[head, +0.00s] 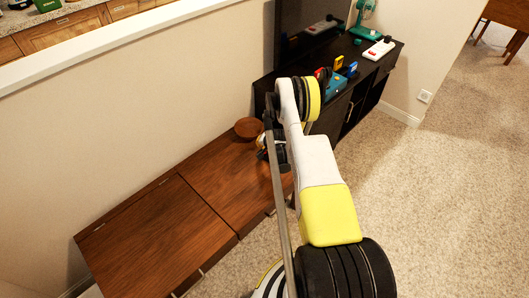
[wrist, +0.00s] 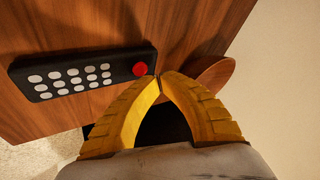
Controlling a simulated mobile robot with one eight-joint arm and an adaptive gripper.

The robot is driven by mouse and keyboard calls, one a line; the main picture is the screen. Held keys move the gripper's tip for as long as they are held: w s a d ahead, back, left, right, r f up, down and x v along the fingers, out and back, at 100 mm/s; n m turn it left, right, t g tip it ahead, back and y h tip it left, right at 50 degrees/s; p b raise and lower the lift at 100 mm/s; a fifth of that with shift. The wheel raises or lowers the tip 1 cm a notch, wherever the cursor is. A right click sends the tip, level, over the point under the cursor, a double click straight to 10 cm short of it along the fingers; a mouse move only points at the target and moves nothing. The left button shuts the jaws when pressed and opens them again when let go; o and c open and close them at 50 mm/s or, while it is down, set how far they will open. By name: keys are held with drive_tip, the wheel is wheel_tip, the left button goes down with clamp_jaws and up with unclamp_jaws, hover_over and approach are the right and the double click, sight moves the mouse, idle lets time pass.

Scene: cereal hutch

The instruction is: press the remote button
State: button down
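The remote (wrist: 82,77) is black with rows of white round buttons and one larger red button (wrist: 140,69) at its right end. It lies on a brown wooden surface in the wrist view. My gripper (wrist: 159,77) has its yellow fingers shut, with the tips meeting and nothing seen between them. The fingertips appear just right of the red button. I cannot tell whether they touch it. In the head view my arm reaches over the wooden cabinet (head: 150,240) and hides most of my gripper. I cannot make out the remote there.
A wooden bowl (head: 248,127) stands on the far end of the cabinet, close to my gripper; it also shows in the wrist view (wrist: 214,76). A black TV stand (head: 388,62) beyond holds several small items and a television (head: 305,30). Carpet (head: 430,190) is clear at right.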

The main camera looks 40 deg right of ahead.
drive_tip(key=shift+r, duration=0.1)
drive_tip(key=shift+r+p, duration=0.95)
drive_tip(key=shift+r, duration=1.45)
